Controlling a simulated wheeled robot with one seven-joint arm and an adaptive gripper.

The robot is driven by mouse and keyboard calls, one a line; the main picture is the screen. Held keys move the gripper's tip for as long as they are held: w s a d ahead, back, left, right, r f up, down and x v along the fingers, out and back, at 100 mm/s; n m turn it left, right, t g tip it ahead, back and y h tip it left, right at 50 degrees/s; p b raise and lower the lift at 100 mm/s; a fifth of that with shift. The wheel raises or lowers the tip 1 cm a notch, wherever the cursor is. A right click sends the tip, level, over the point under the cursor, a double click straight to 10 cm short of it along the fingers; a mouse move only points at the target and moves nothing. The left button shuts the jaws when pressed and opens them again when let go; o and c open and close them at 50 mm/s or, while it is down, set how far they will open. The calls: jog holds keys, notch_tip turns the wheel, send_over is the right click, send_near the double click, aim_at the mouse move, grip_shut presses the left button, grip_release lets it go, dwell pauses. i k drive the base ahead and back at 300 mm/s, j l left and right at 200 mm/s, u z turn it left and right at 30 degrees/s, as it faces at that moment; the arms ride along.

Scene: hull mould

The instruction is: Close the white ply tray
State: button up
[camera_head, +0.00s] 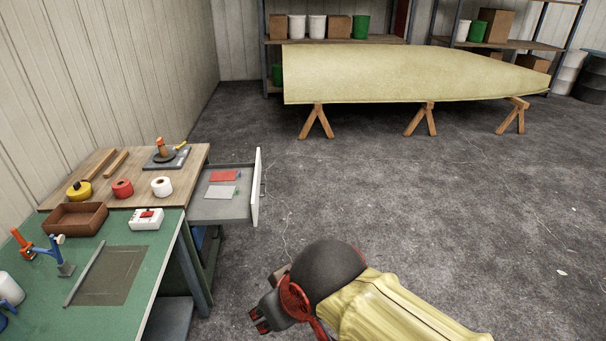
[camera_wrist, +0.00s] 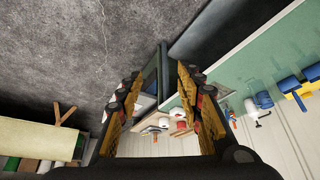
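The white-fronted tray (camera_head: 256,188) is a grey drawer pulled out to the right from under the wooden bench top. A red piece (camera_head: 223,176) and a pale grey piece (camera_head: 221,191) lie in it. My gripper (camera_head: 259,318) is over the floor, nearer the camera than the tray and apart from it. In the wrist view my gripper (camera_wrist: 160,74) has its two fingers spread, with nothing held between them. Part of the bench shows beyond the fingers; the tray is hard to make out there.
A green-topped bench (camera_head: 165,240) stands left of my gripper, with a brown box (camera_head: 75,219) and tools on it. Rolls and a sander stand on the wooden top (camera_head: 140,189). The floor right of the tray is clear. A pale hull mould (camera_head: 400,75) on trestles stands behind.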

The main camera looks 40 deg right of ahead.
aim_at(242, 208)
jog(key=l+z, duration=0.1)
jog(key=l, duration=2)
jog(key=i+j+z, duration=0.15)
jog(key=i+j, duration=0.15)
jog(key=i, duration=0.3)
jog(key=i+j+z, duration=0.15)
jog(key=i+j, duration=0.2)
jog(key=i, duration=0.2)
jog(key=i+j+z, duration=0.1)
jog(key=i+j, duration=0.3)
jog(key=i, duration=0.15)
